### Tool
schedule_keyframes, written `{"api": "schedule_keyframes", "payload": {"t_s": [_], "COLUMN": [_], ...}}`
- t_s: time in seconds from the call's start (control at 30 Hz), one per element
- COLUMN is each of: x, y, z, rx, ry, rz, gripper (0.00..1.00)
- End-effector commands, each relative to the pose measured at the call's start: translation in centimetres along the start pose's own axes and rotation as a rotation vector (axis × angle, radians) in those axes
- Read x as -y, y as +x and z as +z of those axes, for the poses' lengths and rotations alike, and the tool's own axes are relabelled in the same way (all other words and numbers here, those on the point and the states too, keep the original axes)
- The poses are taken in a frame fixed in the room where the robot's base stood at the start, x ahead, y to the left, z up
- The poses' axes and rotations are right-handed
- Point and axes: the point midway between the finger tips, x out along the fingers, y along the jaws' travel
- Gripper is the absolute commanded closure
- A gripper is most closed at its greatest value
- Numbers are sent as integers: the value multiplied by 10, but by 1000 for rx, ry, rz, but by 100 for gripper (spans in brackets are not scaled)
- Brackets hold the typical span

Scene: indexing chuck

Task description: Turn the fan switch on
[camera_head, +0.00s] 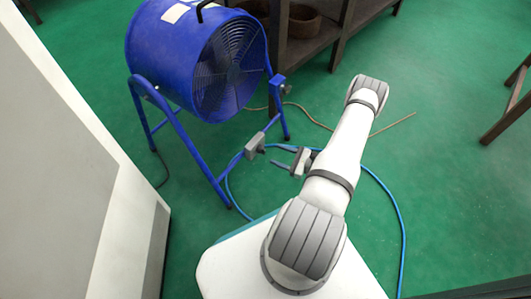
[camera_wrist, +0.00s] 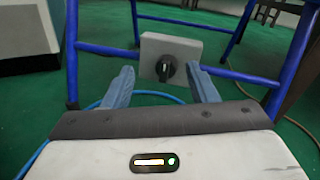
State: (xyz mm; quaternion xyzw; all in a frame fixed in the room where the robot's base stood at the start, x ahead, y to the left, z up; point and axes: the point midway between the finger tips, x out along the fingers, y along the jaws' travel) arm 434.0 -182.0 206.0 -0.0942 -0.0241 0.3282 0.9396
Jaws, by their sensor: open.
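The blue drum fan (camera_head: 205,55) stands on a blue tubular frame at the upper left of the head view. Its switch is a grey box (camera_head: 255,146) on the frame's lower bar. In the wrist view the switch box (camera_wrist: 183,48) faces me, with a dark rotary knob (camera_wrist: 165,69) on its front. My gripper (camera_head: 286,158) is open and empty, just right of the switch box in the head view. In the wrist view its two blue-grey fingers (camera_wrist: 163,85) stand left and right of the knob, apart from it. The small gap in depth is hard to judge.
A blue cable (camera_head: 395,205) and a brown cord (camera_head: 310,118) lie on the green floor. A dark shelf (camera_head: 310,45) stands behind the fan. A pale cabinet (camera_head: 60,150) is at the left. The floor right of my arm is mostly clear.

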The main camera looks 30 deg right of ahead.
Motion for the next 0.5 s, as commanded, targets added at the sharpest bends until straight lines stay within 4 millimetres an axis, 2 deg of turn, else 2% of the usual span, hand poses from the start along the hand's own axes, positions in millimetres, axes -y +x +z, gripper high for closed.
{"api": "schedule_keyframes", "payload": {"t_s": [0.03,0.1,0.23,0.37,0.5], "x": [-3,-5,-6,-5,-3], "y": [-6,-11,-12,0,22], "z": [-11,-22,-30,-32,-33], "rx": [-1,-3,-5,-4,-5], "ry": [18,30,39,39,39], "rz": [-45,-87,-123,-124,-120], "gripper": [48,48,48,48,48]}}
